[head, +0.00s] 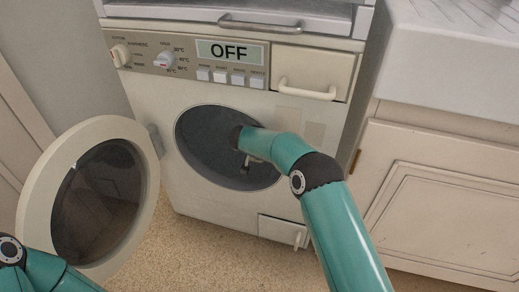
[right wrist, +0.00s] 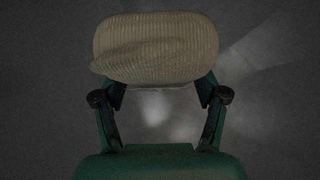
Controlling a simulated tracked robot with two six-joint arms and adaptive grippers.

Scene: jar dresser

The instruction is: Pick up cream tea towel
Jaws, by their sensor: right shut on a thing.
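The cream tea towel (right wrist: 155,45) is a ribbed, rounded bundle in the right wrist view, between and beyond my right gripper's fingers. My right gripper (right wrist: 160,92) is shut on it, and the fingertips are partly hidden by the cloth. In the head view my right arm reaches through the open round doorway of the washing machine (head: 195,176), with the gripper (head: 246,168) inside the dark drum (head: 205,140). The towel cannot be made out in the head view. Only part of my left arm shows at the lower left; its gripper is out of view.
The round door (head: 35,205) stands wide open to the left of the doorway. The machine's display (head: 230,51) reads OFF. A cabinet (head: 440,205) stands close on the right, under a pale worktop (head: 440,70). Speckled floor (head: 190,255) is clear in front.

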